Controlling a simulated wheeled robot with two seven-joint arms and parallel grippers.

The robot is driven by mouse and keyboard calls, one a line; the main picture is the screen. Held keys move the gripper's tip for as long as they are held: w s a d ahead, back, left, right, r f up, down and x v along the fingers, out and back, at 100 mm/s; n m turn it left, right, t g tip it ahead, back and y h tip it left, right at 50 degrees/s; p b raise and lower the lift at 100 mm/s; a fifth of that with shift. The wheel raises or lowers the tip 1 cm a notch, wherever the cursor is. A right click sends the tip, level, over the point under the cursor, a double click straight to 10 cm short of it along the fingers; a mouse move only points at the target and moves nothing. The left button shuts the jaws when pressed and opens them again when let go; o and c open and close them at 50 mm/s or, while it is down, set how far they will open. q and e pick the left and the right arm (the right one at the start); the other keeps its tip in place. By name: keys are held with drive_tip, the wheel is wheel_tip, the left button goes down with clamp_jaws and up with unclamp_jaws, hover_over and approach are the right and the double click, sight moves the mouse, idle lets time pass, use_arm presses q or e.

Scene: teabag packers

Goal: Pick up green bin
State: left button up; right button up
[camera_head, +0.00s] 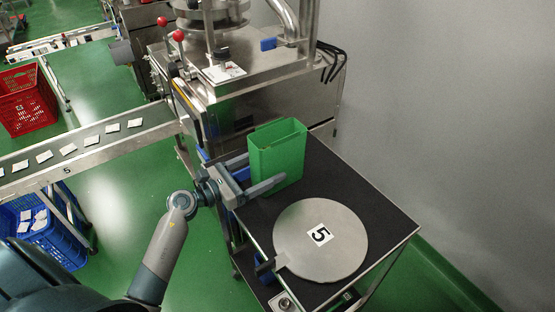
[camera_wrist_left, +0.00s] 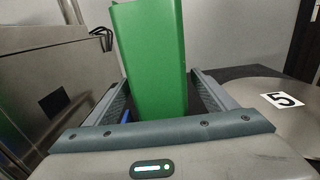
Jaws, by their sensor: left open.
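The green bin (camera_head: 277,155) stands upright on the black table top (camera_head: 375,212), near its back left, beside the steel machine. My left gripper (camera_head: 262,172) is open, its two fingers reaching toward the bin from the left at a low height. In the left wrist view the bin (camera_wrist_left: 152,60) rises between the two open fingers (camera_wrist_left: 158,95), with one finger on each side. Whether either finger touches the bin cannot be told. The bin's lower part is partly hidden by the near finger in the head view. My right gripper is not in view.
A round metal plate (camera_head: 345,255) marked 5 lies on the table in front of the bin. The steel machine (camera_head: 262,95) stands close behind. A conveyor (camera_head: 95,150) with several white packets runs at left. A blue crate (camera_head: 60,240) and a red crate (camera_head: 27,112) are at left.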

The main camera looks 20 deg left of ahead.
use_arm(q)
drive_tip(key=x, duration=0.3)
drive_tip(key=shift+w+p, duration=0.1)
drive_tip(key=shift+p, duration=0.3)
drive_tip(key=shift+r, duration=0.1)
drive_tip(key=c, duration=1.5)
